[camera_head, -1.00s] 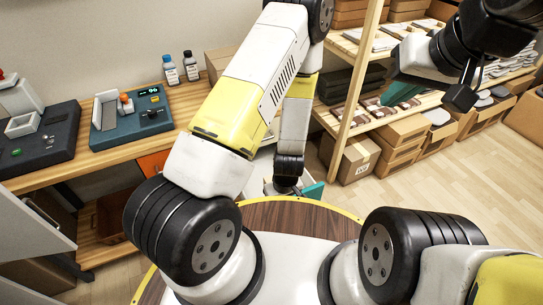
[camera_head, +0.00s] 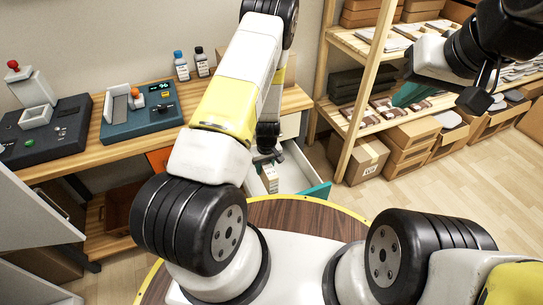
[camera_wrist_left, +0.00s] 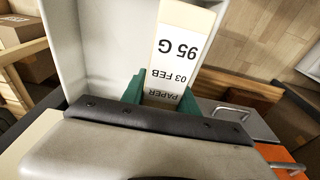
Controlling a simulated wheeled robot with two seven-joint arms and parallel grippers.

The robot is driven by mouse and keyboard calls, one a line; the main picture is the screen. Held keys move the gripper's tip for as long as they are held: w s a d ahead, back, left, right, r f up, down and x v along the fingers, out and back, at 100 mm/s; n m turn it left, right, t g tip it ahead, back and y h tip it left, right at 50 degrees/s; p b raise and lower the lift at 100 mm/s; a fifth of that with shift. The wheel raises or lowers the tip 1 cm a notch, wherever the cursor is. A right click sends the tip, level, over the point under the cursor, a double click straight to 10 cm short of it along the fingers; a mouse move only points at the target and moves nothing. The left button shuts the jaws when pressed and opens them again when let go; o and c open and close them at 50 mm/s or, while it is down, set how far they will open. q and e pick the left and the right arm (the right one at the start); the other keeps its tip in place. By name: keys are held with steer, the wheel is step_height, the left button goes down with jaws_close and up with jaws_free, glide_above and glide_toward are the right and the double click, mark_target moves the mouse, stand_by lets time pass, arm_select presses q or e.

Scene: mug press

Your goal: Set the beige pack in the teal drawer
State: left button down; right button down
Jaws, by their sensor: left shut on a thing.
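The beige pack (camera_head: 270,179) stands upright within the outline of the open drawer, below my left gripper (camera_head: 268,154). In the left wrist view the pack (camera_wrist_left: 178,50) shows its printed white label between two green fingertips, so my left gripper is shut on it. The teal drawer (camera_head: 318,192) is pulled out, with a teal front and white inside walls; a white wall (camera_wrist_left: 90,45) rises beside the pack in the wrist view. Whether the pack touches the drawer floor is hidden. My right gripper (camera_head: 484,88) hangs empty before the shelves, its fingers apart.
A wooden bench (camera_head: 120,150) holds two dark machines and two small bottles (camera_head: 181,66). A wooden shelf rack (camera_head: 350,120) stands right of the drawer, with a cardboard box (camera_head: 360,158) at its foot.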

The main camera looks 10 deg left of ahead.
arm_select(q)
step_height(320, 180, down, 8)
steer(key=shift+f, duration=0.1)
steer(key=shift+w+a+f, duration=0.15)
steer(key=shift+w+f, duration=0.1)
steer(key=shift+f, duration=0.3)
steer(key=shift+f, duration=0.25)
steer(key=c, duration=0.9)
jaws_free()
steer(key=shift+r, duration=0.1)
